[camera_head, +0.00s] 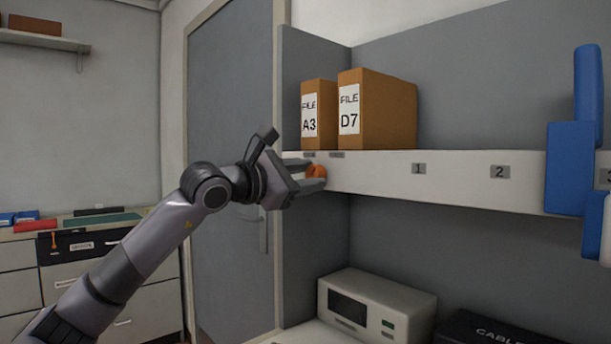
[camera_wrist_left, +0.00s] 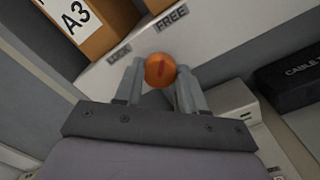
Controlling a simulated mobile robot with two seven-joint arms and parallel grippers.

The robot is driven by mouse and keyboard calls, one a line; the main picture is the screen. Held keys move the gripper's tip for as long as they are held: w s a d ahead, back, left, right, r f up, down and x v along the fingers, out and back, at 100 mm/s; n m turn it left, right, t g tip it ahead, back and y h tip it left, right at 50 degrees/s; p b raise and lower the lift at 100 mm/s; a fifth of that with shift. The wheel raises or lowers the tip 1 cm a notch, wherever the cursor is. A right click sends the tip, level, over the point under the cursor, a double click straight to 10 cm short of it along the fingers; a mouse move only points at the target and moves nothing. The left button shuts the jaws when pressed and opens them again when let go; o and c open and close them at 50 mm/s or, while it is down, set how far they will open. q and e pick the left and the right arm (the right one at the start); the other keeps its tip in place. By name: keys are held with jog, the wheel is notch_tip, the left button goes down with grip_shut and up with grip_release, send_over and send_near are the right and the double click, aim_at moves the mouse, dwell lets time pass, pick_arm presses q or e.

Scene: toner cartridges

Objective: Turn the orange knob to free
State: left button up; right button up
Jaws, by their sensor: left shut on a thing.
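The orange knob (camera_head: 317,171) sits on the front face of the white shelf edge, below the file boxes. My left gripper (camera_head: 310,176) reaches it from the left and is shut on the knob, one finger on each side. In the left wrist view the knob (camera_wrist_left: 159,69) shows a dark red mark on its face, between the fingertips (camera_wrist_left: 160,80). A LOCK label (camera_wrist_left: 119,53) and a FREE label (camera_wrist_left: 172,15) are on the shelf edge beside the knob. The mark's exact setting is hard to tell.
File boxes A3 (camera_head: 318,115) and D7 (camera_head: 378,108) stand on the shelf above the knob. A blue object (camera_head: 573,165) is at the right. A whitish device (camera_head: 377,305) and a dark cable box (camera_head: 490,328) are below. A grey side panel (camera_head: 310,245) is close to my gripper.

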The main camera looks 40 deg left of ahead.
pick_arm(q)
jog(key=shift+m, duration=0.3)
jog(key=o, duration=1.1)
jog(key=shift+c, duration=0.2)
jog(key=shift+s+a+f+b, duration=0.1)
jog(key=shift+s+f+b, duration=0.05)
jog(key=shift+s+b, duration=0.35)
jog(key=s+b, duration=0.3)
jog(key=s, duration=0.3)
jog(key=shift+a+b, duration=0.2)
jog(key=shift+b, duration=0.15)
pick_arm(e)
jog(key=f, duration=0.3)
jog(key=shift+w+a, duration=0.25)
jog(key=shift+a, duration=0.15)
